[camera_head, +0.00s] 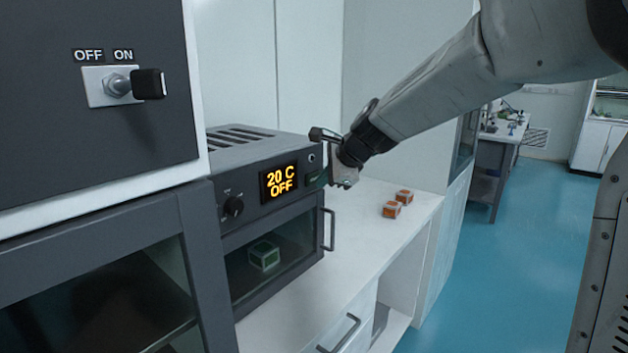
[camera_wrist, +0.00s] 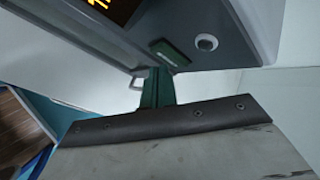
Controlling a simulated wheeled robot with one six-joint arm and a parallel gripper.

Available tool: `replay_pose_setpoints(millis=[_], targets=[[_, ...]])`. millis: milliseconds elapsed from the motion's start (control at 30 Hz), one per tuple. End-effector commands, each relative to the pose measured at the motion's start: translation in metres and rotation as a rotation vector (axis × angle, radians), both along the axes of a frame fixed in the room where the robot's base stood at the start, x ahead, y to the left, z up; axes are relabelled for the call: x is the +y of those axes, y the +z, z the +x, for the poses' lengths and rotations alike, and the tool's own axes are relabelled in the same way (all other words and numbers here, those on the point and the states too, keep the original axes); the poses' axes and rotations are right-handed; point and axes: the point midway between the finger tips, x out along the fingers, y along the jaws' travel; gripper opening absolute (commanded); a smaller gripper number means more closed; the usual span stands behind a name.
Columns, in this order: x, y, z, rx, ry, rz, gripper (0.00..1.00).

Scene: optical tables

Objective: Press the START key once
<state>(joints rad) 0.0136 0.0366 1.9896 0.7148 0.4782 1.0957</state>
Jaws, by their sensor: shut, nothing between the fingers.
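The oven (camera_head: 262,146) has a dark front panel with an amber display (camera_head: 279,183) reading "20 C OFF". A small green key (camera_head: 313,176) sits right of the display; I cannot read a label on it. In the wrist view the green key (camera_wrist: 171,52) shows as a flat green rectangle.
A green-edged block (camera_head: 264,255) is behind the glass. Two orange blocks (camera_head: 391,209) (camera_head: 404,196) lie on the white counter.

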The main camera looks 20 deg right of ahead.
Motion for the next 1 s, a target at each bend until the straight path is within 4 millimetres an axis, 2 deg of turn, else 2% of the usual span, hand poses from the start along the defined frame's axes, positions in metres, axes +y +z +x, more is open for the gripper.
replay_pose_setpoints(millis=[1000], targets=[[0.0052, -0.0001, 0.0066, 0.0, 0.0, 0.0, 0.0]])
